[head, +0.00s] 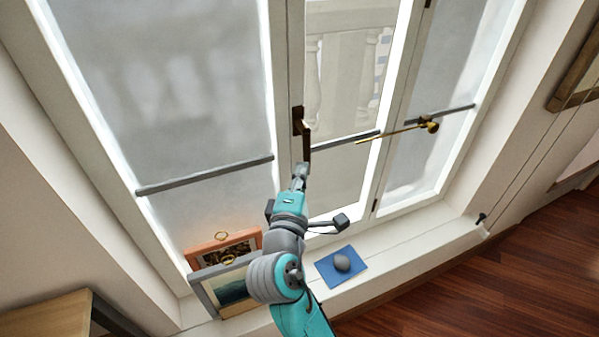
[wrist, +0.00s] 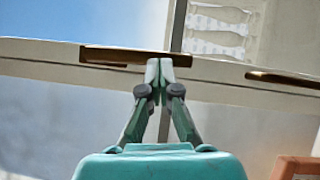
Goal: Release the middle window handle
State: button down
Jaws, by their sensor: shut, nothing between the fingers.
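The middle window handle (head: 306,143) is a dark bronze lever on a small plate, on the white frame left of the middle pane. Its lever points down in the head view. My gripper (head: 301,170) is at the lever's lower end. In the wrist view, my gripper (wrist: 158,68) has its fingertips together, with nothing between them. The tips overlap the lower edge of a bronze bar, which looks like the handle (wrist: 120,57). I cannot tell whether they touch it. Another bronze piece (wrist: 285,79) shows at the right; I cannot tell what it is.
A brass rod with a knob (head: 428,124) sticks out at the right window. Grey bars (head: 205,174) cross the panes. Framed pictures (head: 224,248) stand on the sill left of my arm. A grey stone-like object (head: 342,261) lies on a blue mat (head: 327,274) to its right.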

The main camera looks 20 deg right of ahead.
jog(key=d+r+n+t+y, duration=0.3)
jog(key=d+n+t+y, duration=0.3)
jog(key=n, duration=1.1)
jog(key=shift+d+t, duration=1)
jog(key=shift+d, duration=0.45)
jog(key=shift+d+r+n+y, duration=0.1)
jog(key=shift+r+n+y, duration=0.2)
jog(key=shift+n, duration=0.35)
jog(key=shift+d+r+n+y, duration=0.15)
jog(key=shift+n+y, duration=0.25)
jog(key=shift+n, duration=0.25)
jog(key=shift+d+r+n+t+y, duration=0.15)
jog(key=shift+r+n+y, duration=0.15)
jog(key=shift+n+y, duration=0.4)
jog(key=shift+d+r+n+t+y, duration=0.1)
jog(key=shift+r+n+y, duration=0.15)
jog(key=shift+n+y, duration=0.45)
jog(key=shift+d+r+n+t+y, duration=0.15)
jog(key=shift+r+n+y, duration=0.25)
jog(key=shift+n, duration=0.5)
jog(key=shift+f, duration=0.1)
jog(key=shift+f, duration=0.1)
